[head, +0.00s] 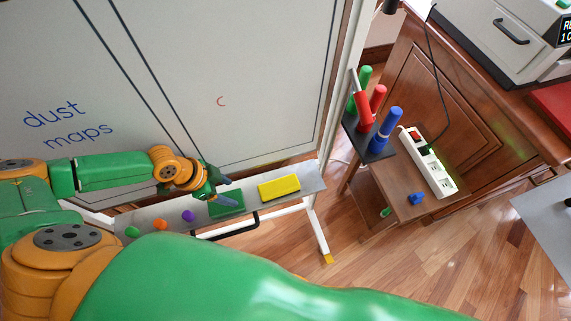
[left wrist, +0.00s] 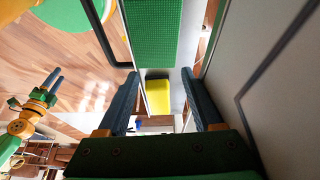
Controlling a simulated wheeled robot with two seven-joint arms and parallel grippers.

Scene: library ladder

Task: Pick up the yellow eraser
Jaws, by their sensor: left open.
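The yellow eraser (head: 279,188) lies on the right part of the whiteboard's narrow tray (head: 312,178). In the left wrist view the yellow eraser (left wrist: 158,96) shows between my left fingers, beyond a green block. My left gripper (head: 226,190) is open and empty, left of the eraser and apart from it, over the green block (head: 227,204). In the left wrist view its two dark fingers (left wrist: 161,98) are spread wide. My right gripper (left wrist: 52,80) shows small at the left of that view; its opening is too small to judge.
Purple (head: 188,216), orange (head: 162,224) and green (head: 132,232) pieces lie along the tray's left part. The whiteboard (head: 250,90) rises behind the tray. A black handle (head: 232,230) is at its front. A wooden stand with colored cylinders (head: 388,128) and a power strip (head: 428,165) stands to the right.

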